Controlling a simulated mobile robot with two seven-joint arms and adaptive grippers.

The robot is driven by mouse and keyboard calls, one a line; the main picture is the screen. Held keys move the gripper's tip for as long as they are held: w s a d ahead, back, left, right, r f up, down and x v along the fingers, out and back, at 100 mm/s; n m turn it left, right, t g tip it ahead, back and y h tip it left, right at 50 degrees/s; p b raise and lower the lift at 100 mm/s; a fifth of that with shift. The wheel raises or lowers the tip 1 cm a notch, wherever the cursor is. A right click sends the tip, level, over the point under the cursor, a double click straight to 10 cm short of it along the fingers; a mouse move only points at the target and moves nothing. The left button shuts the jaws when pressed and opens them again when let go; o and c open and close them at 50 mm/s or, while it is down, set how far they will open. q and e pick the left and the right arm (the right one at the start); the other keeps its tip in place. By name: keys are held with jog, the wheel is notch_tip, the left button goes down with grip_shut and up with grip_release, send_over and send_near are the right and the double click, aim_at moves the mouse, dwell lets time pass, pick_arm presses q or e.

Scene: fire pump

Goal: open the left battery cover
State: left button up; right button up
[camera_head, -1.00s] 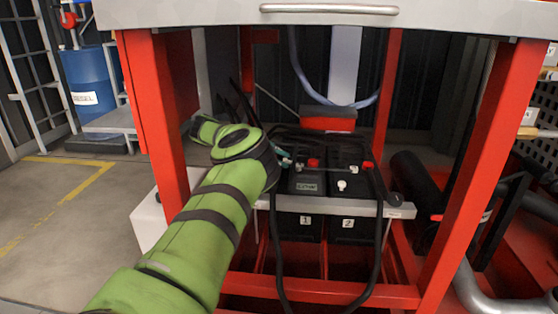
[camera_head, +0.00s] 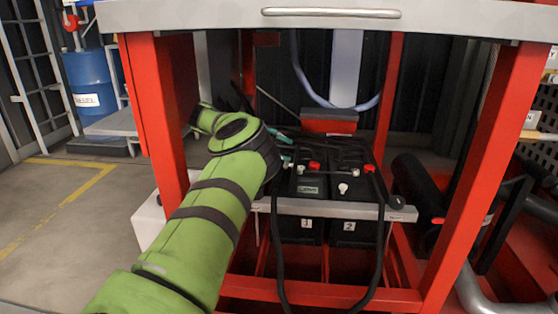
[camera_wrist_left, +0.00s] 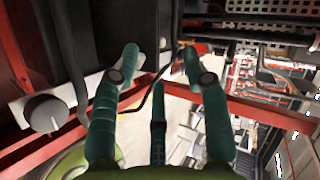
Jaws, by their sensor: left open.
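The left battery (camera_head: 304,209), black and marked 1, stands in the red frame, with a red cap (camera_head: 314,165) on top. The right battery (camera_head: 348,225), marked 2, is beside it, with a red cap (camera_head: 369,168) and a white knob (camera_head: 342,188). Which part is the left battery cover I cannot tell. My left gripper (camera_head: 286,149) is open and empty, its teal fingers at the left battery's upper left edge, partly hidden by the wrist. In the left wrist view its fingers (camera_wrist_left: 162,66) are spread, with dark battery sides to their left. My right gripper is not in view.
A grey bar (camera_head: 285,206) crosses the batteries' front, with a dark knob (camera_head: 397,202) at its right end. Black cables hang in front. Red posts (camera_head: 156,110) flank the opening, and a grey tabletop (camera_head: 220,17) lies above. Floor at left is clear.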

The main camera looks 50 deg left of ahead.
pick_arm(q)
notch_tip(320, 180, up, 6)
jog(key=shift+r, duration=0.25)
jog(key=shift+f, duration=0.1)
dwell(0.4)
